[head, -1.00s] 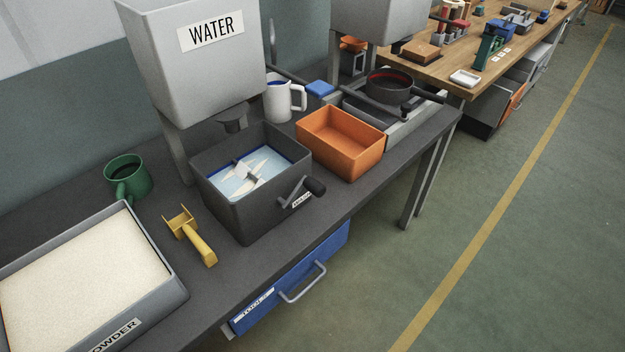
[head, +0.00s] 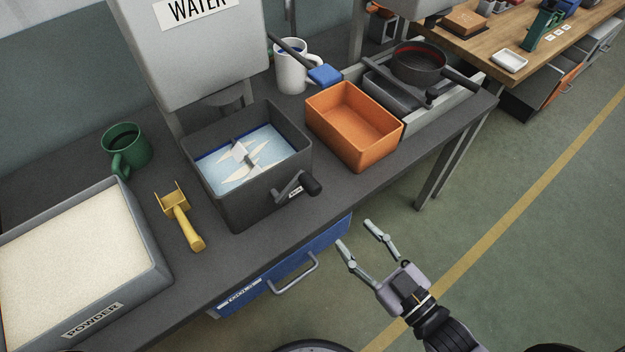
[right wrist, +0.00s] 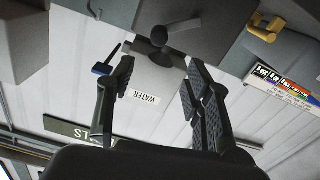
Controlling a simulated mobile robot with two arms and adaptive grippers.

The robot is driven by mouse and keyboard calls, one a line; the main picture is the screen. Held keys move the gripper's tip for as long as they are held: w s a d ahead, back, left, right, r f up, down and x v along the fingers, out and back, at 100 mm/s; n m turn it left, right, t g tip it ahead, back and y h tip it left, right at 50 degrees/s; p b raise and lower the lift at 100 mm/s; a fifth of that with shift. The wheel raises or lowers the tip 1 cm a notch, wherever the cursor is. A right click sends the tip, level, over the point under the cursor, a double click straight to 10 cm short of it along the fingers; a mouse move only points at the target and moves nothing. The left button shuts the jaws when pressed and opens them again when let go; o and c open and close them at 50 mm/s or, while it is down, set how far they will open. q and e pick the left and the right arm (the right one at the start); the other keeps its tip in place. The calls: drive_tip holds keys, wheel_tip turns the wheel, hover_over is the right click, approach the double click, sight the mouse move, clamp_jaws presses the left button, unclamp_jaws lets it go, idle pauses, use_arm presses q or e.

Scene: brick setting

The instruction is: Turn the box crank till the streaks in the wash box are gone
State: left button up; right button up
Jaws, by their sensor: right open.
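The dark grey wash box (head: 258,188) stands on the bench below the water tank. Pale streaks (head: 245,160) show on the light-blue liquid inside it, around a grey paddle. The box crank (head: 296,186) is on the front wall, with a black knob pointing right. My right gripper (head: 360,232) is open and empty, in front of the bench edge, below and right of the crank and apart from it. In the right wrist view its two fingers (right wrist: 160,100) are spread, with a dark round-ended handle (right wrist: 160,36) beyond them. My left gripper is not in view.
An orange bin (head: 352,126) stands right of the box. A yellow scoop (head: 180,215), green mug (head: 126,148) and powder tray (head: 165,262) are at the left. A white jug (head: 290,68) stands behind. A blue drawer (head: 290,270) is under the bench. Open floor lies right.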

sight(317, 192)
drive_tip(key=p+x, duration=0.2)
drive_tip(key=x, duration=1.3)
drive_tip(key=shift+w+a+f+p, duration=0.1)
drive_tip(key=shift+w+p, duration=0.2)
drive_tip(key=shift+p, duration=0.1)
clamp_jaws()
